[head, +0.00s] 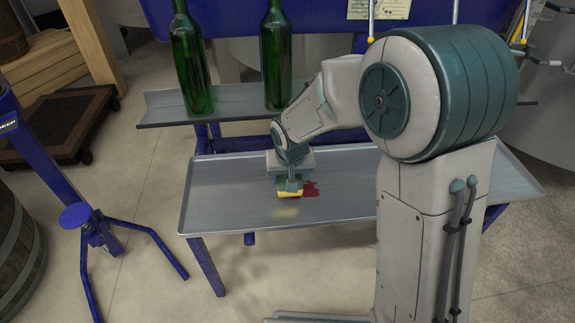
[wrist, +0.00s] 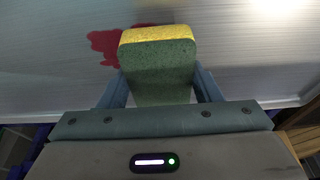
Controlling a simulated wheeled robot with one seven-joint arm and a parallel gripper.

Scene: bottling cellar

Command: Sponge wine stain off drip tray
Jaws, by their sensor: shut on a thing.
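The drip tray (head: 228,205) is a grey metal tray with a raised rim on a blue stand. A dark red wine stain (head: 311,189) lies on it near the middle; it also shows in the wrist view (wrist: 103,44), partly hidden behind the sponge. My gripper (head: 290,187) is shut on a yellow and green sponge (wrist: 158,66), with a finger on each side. The sponge (head: 291,193) is beside and partly over the stain in the head view. I cannot tell whether it touches the tray.
Two green bottles (head: 190,62) (head: 275,58) stand on a metal shelf (head: 234,109) behind the tray. A blue stand (head: 75,215) is at left, near a barrel (head: 18,252). The left part of the tray is bare.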

